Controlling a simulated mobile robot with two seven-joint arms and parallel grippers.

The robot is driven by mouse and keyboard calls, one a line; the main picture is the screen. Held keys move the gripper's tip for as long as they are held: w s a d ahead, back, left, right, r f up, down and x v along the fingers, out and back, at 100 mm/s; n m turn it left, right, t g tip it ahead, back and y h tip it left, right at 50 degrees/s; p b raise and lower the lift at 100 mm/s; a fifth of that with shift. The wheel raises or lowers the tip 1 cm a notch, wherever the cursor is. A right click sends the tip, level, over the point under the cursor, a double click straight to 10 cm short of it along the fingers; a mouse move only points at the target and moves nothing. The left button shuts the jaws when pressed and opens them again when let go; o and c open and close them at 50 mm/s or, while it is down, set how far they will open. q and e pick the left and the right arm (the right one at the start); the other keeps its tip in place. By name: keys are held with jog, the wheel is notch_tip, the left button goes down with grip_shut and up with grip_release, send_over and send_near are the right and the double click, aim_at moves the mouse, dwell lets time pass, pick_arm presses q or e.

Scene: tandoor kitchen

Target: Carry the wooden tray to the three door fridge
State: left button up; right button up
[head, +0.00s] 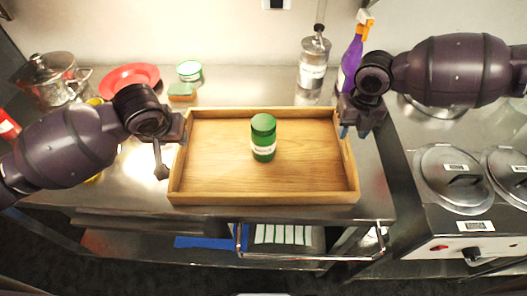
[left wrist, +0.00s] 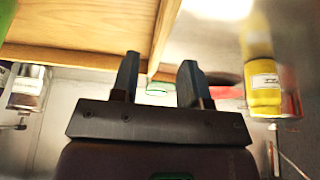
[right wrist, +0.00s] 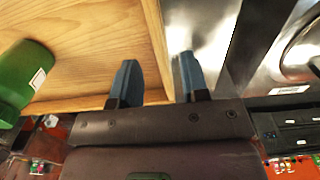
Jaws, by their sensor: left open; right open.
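The wooden tray (head: 215,190) sits on the steel counter, with a green-lidded jar (head: 263,138) standing inside it. My left gripper (head: 170,160) is open at the tray's left side wall. In the left wrist view that wall (left wrist: 164,35) lines up between the open fingers (left wrist: 158,80). My right gripper (head: 354,131) is open at the right side wall. In the right wrist view this wall (right wrist: 155,45) lines up between the fingers (right wrist: 157,80). Neither gripper is closed on the tray. I do not see the three door fridge.
A red plate (head: 130,78), a steel pot (head: 48,78) and a green-lidded container (head: 189,71) stand at the back left. A clear dispenser (head: 313,66) and a purple bottle (head: 350,62) stand behind the tray. Lidded pots (head: 452,172) are at right. A metal rail (head: 310,259) runs below the counter's front.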

aim_at(348, 140)
pick_arm(q)
jog(key=shift+x, duration=3.4)
pick_arm(e)
jog(key=shift+f, duration=3.4)
pick_arm(q)
grip_shut()
pick_arm(e)
grip_shut()
pick_arm(q)
jog(key=shift+w+a, duration=0.1)
pick_arm(e)
jog(key=shift+w+r, duration=0.1)
